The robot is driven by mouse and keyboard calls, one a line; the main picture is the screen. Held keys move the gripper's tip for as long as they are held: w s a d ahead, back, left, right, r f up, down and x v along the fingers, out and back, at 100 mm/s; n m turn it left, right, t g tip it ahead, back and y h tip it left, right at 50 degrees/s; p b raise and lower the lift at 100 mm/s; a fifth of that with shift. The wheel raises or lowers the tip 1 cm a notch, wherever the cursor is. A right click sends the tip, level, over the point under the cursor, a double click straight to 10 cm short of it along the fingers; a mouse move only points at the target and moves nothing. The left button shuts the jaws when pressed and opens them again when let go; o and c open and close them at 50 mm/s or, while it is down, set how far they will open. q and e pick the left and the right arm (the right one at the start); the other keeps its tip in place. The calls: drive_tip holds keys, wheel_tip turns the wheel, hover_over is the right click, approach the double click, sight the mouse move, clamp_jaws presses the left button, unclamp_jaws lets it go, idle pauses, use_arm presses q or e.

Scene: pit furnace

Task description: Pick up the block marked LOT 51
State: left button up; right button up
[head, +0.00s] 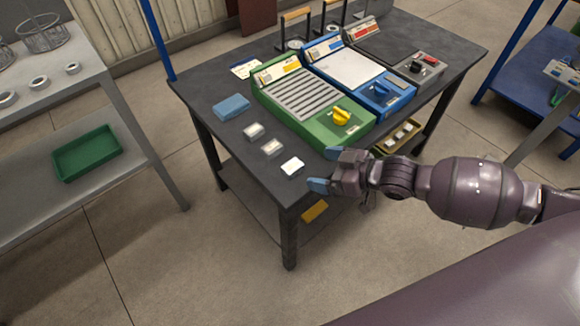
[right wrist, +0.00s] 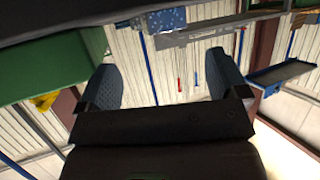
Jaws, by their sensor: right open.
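Three small pale blocks stand in a row on the dark table (head: 218,134): a back one (head: 253,131), a middle one (head: 272,147) and a front one (head: 292,166) near the table's front corner. Their markings are too small to read, so I cannot tell which is LOT 51. My right gripper (head: 326,170) is open and empty, just right of the front block, with its blue fingertips pointing left toward it. In the right wrist view, the two fingers (right wrist: 162,82) stand apart with nothing between them. No block shows clearly there. My left gripper is not in view.
A green unit with a yellow knob (head: 341,115) and a blue unit (head: 352,72) stand behind the blocks. A blue block-like pad (head: 231,107) lies at the left. A tray of pale pieces (head: 388,150) is beyond my gripper. A grey shelf (head: 90,90) stands left.

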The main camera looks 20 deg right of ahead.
sight(293, 166)
drive_tip(key=shift+x, duration=1.1)
drive_tip(key=shift+w+a+f, duration=0.2)
drive_tip(key=shift+a, duration=0.05)
drive_tip(key=b+x, duration=0.1)
drive_tip(key=x, duration=0.3)
drive_tip(key=shift+s+a+f+b, duration=0.1)
drive_tip(key=shift+a+b, duration=0.15)
drive_tip(key=shift+b, duration=0.05)
drive_tip(key=shift+a, duration=0.15)
drive_tip(key=shift+w, duration=0.2)
drive_tip(key=c, duration=0.9)
drive_tip(key=shift+c, duration=1.5)
